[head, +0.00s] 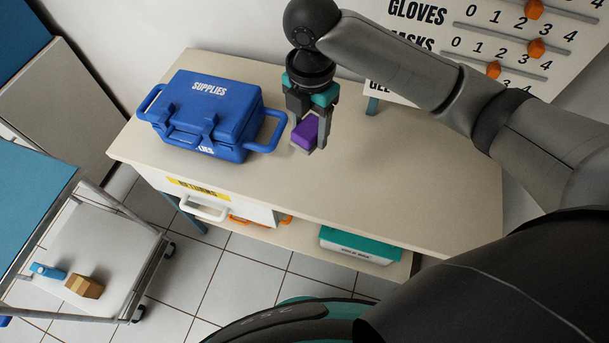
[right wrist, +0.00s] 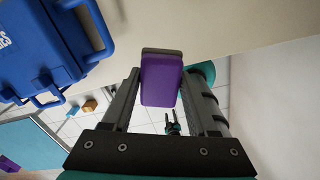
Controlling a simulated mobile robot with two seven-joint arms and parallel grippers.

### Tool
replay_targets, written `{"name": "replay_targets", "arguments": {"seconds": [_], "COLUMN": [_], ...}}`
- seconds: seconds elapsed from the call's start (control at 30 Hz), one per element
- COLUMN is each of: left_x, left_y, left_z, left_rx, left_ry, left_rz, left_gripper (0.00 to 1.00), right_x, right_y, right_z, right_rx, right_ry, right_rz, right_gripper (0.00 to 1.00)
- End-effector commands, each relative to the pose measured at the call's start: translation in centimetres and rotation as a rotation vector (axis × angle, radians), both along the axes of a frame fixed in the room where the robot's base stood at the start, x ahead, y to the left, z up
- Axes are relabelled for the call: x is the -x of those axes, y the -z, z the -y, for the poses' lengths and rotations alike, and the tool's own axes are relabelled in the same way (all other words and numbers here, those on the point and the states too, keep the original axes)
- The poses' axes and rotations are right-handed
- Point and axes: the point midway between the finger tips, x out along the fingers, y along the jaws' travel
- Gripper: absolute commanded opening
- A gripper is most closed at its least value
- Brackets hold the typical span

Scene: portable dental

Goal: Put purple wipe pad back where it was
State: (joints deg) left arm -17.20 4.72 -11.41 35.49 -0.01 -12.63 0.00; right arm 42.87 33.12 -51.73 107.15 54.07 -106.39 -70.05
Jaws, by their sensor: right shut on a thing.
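The purple wipe pad (head: 305,131) is held in my right gripper (head: 309,140), over the cream bench top (head: 370,185) just right of the blue supplies case. In the right wrist view the pad (right wrist: 161,80) sits between the two fingers (right wrist: 160,95), with a dark grey edge along its far end. I cannot tell for certain whether the pad touches the bench.
The closed blue supplies case (head: 205,115) stands on the bench's left part. The bench top right of the pad is clear. Below are a white drawer handle (head: 203,211) and a teal-and-white box (head: 358,245). A trolley (head: 90,240) with a tan block (head: 85,287) stands lower left.

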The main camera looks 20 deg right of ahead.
Motion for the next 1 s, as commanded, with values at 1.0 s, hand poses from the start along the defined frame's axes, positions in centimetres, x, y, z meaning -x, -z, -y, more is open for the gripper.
{"name": "replay_targets", "arguments": {"seconds": [1.0], "left_x": [0.0], "left_y": [1.8], "left_z": [0.3], "left_rx": [0.004], "left_ry": [0.000], "left_rz": [0.000], "left_gripper": [0.50], "right_x": [-0.9], "right_y": [12.9], "right_z": [-0.6], "right_rx": [-0.003], "right_ry": [-0.361], "right_rz": [-0.011], "right_gripper": [0.00]}}
